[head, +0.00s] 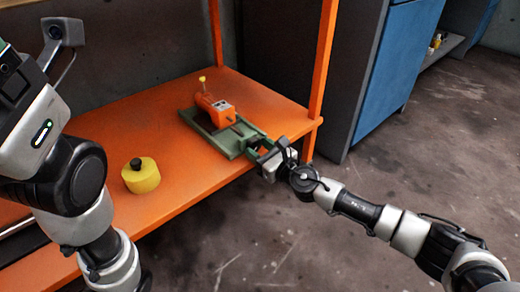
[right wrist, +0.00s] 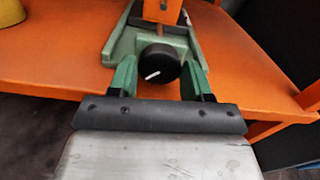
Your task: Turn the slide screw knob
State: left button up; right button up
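The green slide base (head: 232,138) lies on the orange table with an orange unit (head: 213,108) mounted on it. Its round black knob (right wrist: 158,66), with a white mark, faces me in the right wrist view. In the head view my right arm hides the knob. My right gripper (head: 262,160) is at the near right end of the slide. In the right wrist view the gripper's green fingers (right wrist: 160,78) stand apart, one on each side of the knob. I cannot tell whether they touch it. My left arm is raised at the left; its fingers do not show.
A yellow cylinder with a black top (head: 141,175) stands on the orange table (head: 185,180), left of the slide. An orange post (head: 323,60) rises at the table's right corner. A blue cabinet (head: 398,60) stands behind on the right. The floor at right is clear.

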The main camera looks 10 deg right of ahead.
jog(key=c, duration=0.4)
jog(key=shift+m+p, duration=0.4)
jog(key=shift+m, duration=1.8)
jog(key=o, duration=0.9)
jog(key=p+v, duration=0.3)
jog(key=v, duration=0.8)
